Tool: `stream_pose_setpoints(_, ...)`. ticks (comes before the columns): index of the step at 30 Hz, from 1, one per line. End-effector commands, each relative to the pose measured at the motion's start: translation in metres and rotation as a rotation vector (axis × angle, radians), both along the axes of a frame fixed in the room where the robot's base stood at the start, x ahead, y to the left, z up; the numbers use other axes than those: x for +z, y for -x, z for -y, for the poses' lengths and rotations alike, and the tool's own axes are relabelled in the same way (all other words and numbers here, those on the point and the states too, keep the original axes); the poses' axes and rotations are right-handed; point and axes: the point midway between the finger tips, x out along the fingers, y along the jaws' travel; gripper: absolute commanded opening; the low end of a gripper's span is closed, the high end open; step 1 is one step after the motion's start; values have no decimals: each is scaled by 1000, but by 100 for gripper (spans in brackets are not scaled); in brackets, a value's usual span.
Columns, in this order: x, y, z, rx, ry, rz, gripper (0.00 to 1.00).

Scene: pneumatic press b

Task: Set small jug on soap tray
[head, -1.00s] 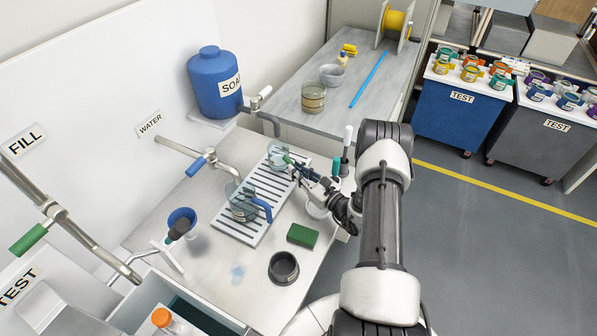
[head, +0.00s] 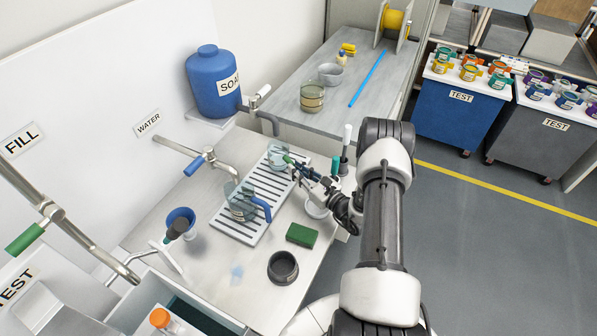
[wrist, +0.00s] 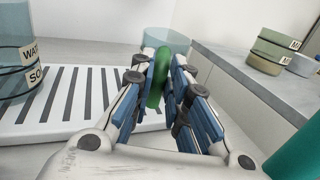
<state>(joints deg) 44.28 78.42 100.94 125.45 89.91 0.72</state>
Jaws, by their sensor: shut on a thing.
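The small jug (head: 277,156) is clear with a green handle and is at the far end of the white slatted drain tray (head: 222,227). My gripper (head: 292,165) is shut on that green handle. In the wrist view, the handle (wrist: 158,82) stands between the blue finger pads, and the clear jug body (wrist: 168,42) is partly hidden behind the fingers. The jug looks upright; I cannot tell whether its base touches the tray. No tray in view is labelled as the soap tray. The blue soap tank (head: 214,84) stands behind, with its spout near the tray's far end.
A larger clear jug (head: 239,204) with a blue handle stands on the near part of the tray. A green sponge (head: 301,235) and a dark round bowl (head: 283,268) lie in front. The water tap (head: 208,163) reaches in from the left.

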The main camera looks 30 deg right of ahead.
Motion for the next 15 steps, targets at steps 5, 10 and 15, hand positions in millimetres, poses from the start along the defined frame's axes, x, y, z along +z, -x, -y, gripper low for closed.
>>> stream_pose_setpoints(5, 0, 0, 0, 0, 0, 1, 0)
stream_pose_setpoints(10, -2, 0, 0, 0, 0, 1, 0)
stream_pose_setpoints(15, -6, 0, 0, 0, 0, 1, 0)
